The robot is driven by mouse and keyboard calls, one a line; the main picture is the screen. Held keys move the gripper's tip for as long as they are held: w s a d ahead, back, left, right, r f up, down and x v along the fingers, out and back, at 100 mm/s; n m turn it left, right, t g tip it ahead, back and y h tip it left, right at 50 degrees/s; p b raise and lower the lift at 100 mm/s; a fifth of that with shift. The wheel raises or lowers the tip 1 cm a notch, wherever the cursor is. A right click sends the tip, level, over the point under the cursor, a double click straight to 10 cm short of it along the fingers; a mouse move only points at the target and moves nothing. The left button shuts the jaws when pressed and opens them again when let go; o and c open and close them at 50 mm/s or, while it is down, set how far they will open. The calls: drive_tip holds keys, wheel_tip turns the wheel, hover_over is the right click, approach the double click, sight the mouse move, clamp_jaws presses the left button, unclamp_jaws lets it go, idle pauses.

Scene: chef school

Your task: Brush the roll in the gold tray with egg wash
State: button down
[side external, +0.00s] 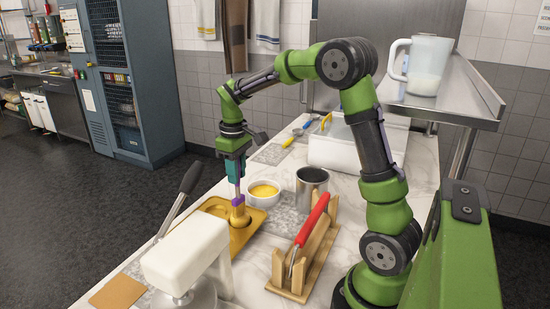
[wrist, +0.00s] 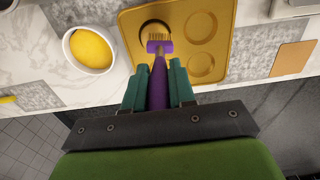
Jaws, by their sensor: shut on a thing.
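My gripper (side external: 235,172) has teal fingers shut on the purple handle of a brush (wrist: 158,90). The brush points down, with its tan bristles (wrist: 159,37) over the upper-left well of the gold tray (wrist: 172,70). In the side view the bristle end is low over the gold tray (side external: 243,238); contact cannot be told. The other wells in the wrist view look empty. A white bowl of yellow egg wash (side external: 264,190) stands beside the tray; it also shows in the wrist view (wrist: 90,48).
A steel pot (side external: 311,188) and a wooden rack with a red-handled tool (side external: 305,245) stand right of the tray. A white mixer (side external: 187,255) is in front. A white bin (side external: 335,150) stands behind. A tan board (side external: 118,292) lies at the counter's near left edge.

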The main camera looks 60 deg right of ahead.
drive_tip(key=shift+w+a, duration=0.3)
drive_tip(key=shift+w, duration=0.05)
drive_tip(key=shift+r, duration=4.05)
